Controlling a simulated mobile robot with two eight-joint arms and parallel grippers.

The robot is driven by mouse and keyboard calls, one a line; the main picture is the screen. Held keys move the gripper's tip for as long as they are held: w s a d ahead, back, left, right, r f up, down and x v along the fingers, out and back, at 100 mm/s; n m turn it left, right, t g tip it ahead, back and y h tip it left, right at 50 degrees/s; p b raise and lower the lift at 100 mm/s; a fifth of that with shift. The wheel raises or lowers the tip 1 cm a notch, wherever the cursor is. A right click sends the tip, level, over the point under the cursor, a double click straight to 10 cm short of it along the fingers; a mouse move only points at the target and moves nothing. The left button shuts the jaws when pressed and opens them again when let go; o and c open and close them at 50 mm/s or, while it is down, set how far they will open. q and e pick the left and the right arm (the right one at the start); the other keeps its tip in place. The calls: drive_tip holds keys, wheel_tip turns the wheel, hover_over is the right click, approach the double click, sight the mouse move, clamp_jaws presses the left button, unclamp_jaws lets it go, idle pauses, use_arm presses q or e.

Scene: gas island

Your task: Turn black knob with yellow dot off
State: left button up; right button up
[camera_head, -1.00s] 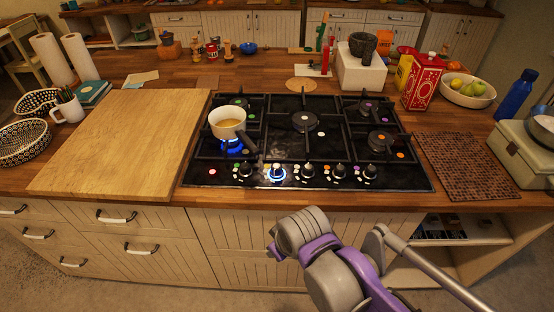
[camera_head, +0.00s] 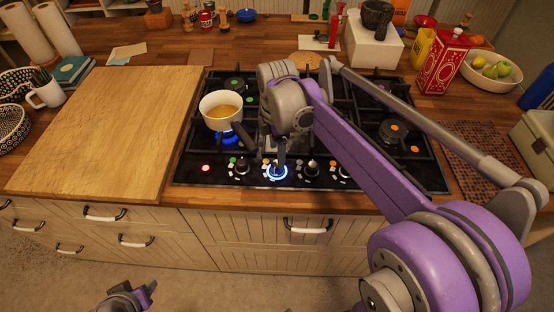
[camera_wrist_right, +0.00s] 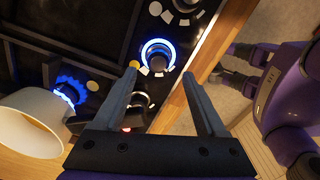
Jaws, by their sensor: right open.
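The black knob (camera_head: 277,171) stands on the front edge of the hob, with a lit blue ring around it. It also shows in the right wrist view (camera_wrist_right: 157,58), with a yellow dot (camera_wrist_right: 134,64) beside it. My right gripper (camera_wrist_right: 159,73) is open, with its two fingers apart on either side of the knob's line in that view. In the head view the right gripper (camera_head: 281,158) is just above the knob, partly covered by its arm. I cannot tell whether it touches the knob. My left gripper (camera_head: 136,297) shows partly at the bottom edge.
A white pot (camera_head: 221,106) with yellowish liquid sits over a blue flame on the left burner. Other knobs stand close by, one to the left (camera_head: 241,168) and one to the right (camera_head: 312,167). A wooden board (camera_head: 105,125) lies left of the hob.

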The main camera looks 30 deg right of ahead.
wheel_tip(320, 180, down, 5)
drive_tip(key=shift+w+f, duration=0.1)
idle(0.3)
clamp_jaws()
